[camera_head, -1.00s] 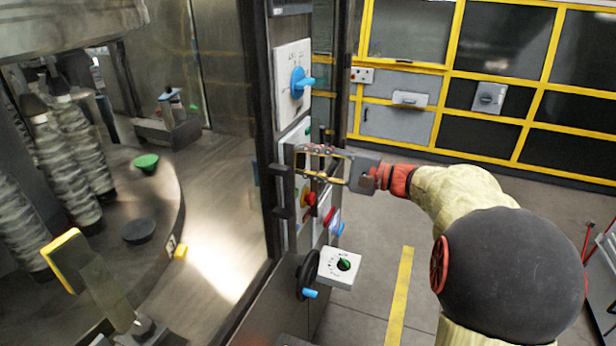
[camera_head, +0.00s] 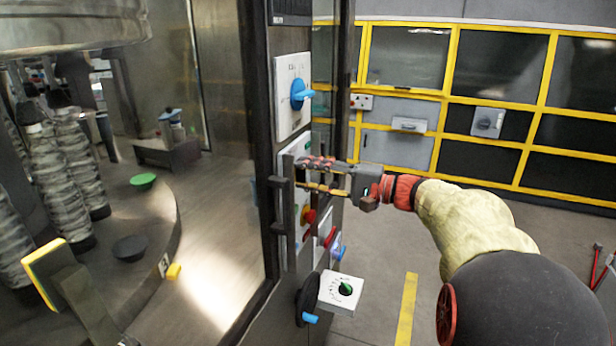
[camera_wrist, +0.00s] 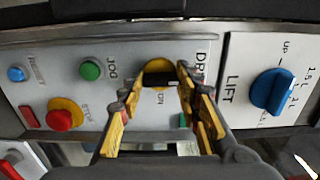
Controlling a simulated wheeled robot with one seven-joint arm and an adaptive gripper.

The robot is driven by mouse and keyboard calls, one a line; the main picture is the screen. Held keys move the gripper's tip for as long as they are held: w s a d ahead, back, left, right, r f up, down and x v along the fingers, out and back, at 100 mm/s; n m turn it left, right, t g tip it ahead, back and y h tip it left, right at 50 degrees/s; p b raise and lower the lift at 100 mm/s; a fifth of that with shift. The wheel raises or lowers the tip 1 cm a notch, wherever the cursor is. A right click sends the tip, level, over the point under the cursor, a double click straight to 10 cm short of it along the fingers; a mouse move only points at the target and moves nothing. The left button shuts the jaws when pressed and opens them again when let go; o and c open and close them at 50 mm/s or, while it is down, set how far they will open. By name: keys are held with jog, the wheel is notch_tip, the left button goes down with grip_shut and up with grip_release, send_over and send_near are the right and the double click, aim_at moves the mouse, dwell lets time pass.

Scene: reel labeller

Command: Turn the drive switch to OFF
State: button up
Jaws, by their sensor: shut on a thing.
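The drive switch (camera_wrist: 158,66) is a yellow round plate with a dark handle, on the grey panel in the wrist view. Part of a "DR…" label and the word "ON" show beside it. My gripper (camera_wrist: 157,82) has its yellow fingers on either side of the switch handle and is shut on it. The exact angle of the handle is hard to tell behind the fingertips. In the head view my gripper (camera_head: 299,175) reaches the panel from the right, and its fingers hide the switch there.
The blue LIFT knob (camera_wrist: 272,92) sits on a white plate close by; it also shows in the head view (camera_head: 299,95). A green JOG button (camera_wrist: 91,69), red STOP button (camera_wrist: 59,119) and blue button (camera_wrist: 16,74) share the panel. A dial box (camera_head: 342,292) juts out below. A dark door handle (camera_head: 279,205) stands beside the panel.

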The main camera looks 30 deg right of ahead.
jog(key=shift+f, duration=0.15)
jog(key=o, duration=0.9)
jog(key=shift+c, duration=0.2)
jog(key=v, duration=1.2)
